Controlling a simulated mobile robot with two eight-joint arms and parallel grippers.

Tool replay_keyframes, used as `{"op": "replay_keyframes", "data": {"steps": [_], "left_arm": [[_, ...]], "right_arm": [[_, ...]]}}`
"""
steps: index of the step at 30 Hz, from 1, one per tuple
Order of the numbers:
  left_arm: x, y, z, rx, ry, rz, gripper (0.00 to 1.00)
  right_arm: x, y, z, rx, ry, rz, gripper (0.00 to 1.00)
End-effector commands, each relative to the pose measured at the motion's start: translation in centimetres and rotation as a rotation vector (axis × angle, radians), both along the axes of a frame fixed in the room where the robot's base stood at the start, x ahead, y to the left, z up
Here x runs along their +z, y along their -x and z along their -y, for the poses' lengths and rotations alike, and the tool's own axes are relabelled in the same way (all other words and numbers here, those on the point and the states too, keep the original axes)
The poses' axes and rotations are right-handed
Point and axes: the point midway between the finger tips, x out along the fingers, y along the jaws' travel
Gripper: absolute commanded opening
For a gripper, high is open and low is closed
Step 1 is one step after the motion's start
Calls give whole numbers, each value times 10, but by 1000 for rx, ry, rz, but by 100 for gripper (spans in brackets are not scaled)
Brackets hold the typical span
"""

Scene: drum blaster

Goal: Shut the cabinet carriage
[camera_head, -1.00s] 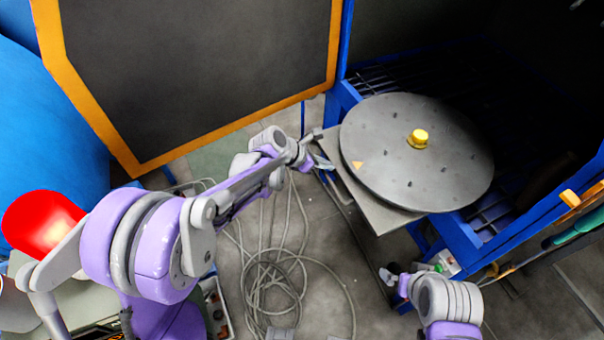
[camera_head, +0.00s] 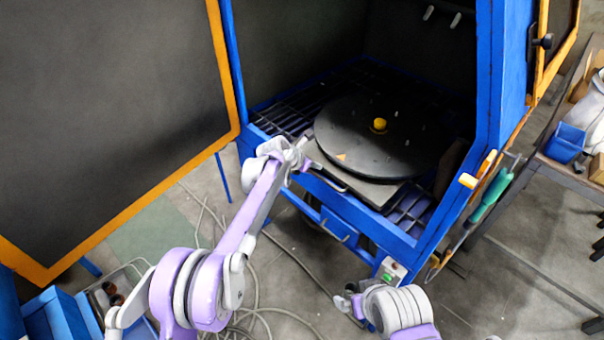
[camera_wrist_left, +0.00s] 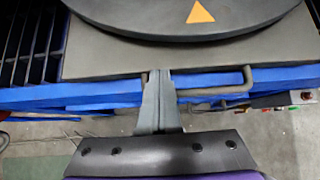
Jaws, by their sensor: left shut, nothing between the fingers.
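The carriage is a grey plate (camera_head: 376,195) carrying a round dark turntable (camera_head: 365,150) with a yellow knob. It sits mostly inside the blue cabinet (camera_head: 385,228), its front edge near the cabinet's front rail. My left gripper (camera_head: 303,152) is at the plate's front left. In the left wrist view its shut, empty fingers (camera_wrist_left: 158,85) point at the plate's front edge (camera_wrist_left: 110,62), beside a bent bar handle (camera_wrist_left: 225,90). I cannot tell whether they touch the edge. My right gripper (camera_head: 346,303) is low in front of the cabinet, away from the carriage; its jaws are unclear.
The large dark door (camera_head: 110,120) with an orange frame stands open at the left. The orange-edged right door (camera_head: 560,40) is also open. Cables (camera_head: 255,300) lie on the floor before the cabinet. A workbench (camera_head: 550,170) with a blue bin stands at the right.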

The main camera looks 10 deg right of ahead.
Motion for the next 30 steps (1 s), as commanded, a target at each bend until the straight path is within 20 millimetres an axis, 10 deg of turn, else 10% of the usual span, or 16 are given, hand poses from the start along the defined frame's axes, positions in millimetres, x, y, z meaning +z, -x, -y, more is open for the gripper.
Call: {"op": "replay_keyframes", "data": {"steps": [30], "left_arm": [[12,-14,11,0,0,0,0]], "right_arm": [[8,-2,0,0,0,3,100]]}}
